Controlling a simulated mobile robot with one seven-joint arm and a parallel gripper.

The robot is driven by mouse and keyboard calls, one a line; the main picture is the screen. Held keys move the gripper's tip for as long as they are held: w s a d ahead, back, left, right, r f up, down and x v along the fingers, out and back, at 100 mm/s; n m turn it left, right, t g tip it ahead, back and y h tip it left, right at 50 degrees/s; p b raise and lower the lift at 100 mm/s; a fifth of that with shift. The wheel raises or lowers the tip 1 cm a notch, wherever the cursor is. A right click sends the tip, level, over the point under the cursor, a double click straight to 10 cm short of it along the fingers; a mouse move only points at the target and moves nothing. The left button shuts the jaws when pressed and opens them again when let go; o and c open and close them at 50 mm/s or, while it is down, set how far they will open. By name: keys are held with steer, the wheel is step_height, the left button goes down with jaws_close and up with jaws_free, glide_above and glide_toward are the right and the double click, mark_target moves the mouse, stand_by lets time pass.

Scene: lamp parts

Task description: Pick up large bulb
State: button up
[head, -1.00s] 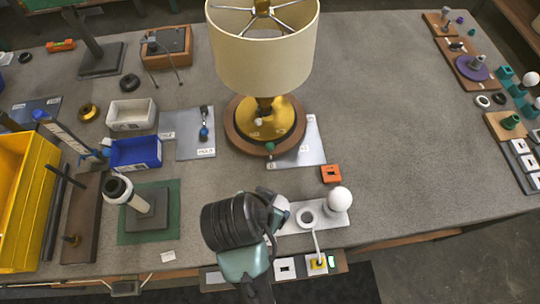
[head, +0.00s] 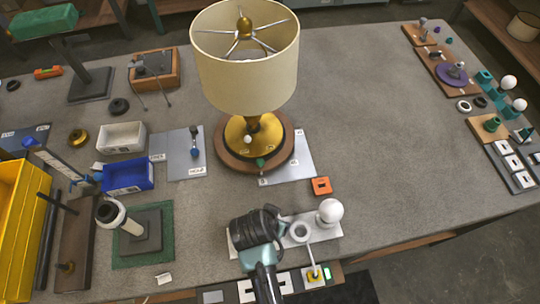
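A large white bulb (head: 330,211) stands on the right end of a white holder plate (head: 322,242) at the front edge of the table. The plate also has a ring-shaped socket (head: 300,231) beside the bulb. My gripper (head: 282,228) is over the left part of this plate, to the left of the bulb and apart from it. My own wrist hides most of the gripper, so its fingers cannot be made out. Smaller white bulbs (head: 508,83) sit in teal holders at the far right.
A lamp with a cream shade (head: 246,70) stands on a round base behind the plate. An orange block (head: 321,186) lies just behind the bulb. A blue bin (head: 128,176) and a yellow bin (head: 18,215) are on the left. The table right of the bulb is clear.

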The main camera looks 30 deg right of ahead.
steer(key=shift+w+d+f, duration=0.15)
steer(key=shift+f, duration=0.2)
steer(key=c, duration=0.8)
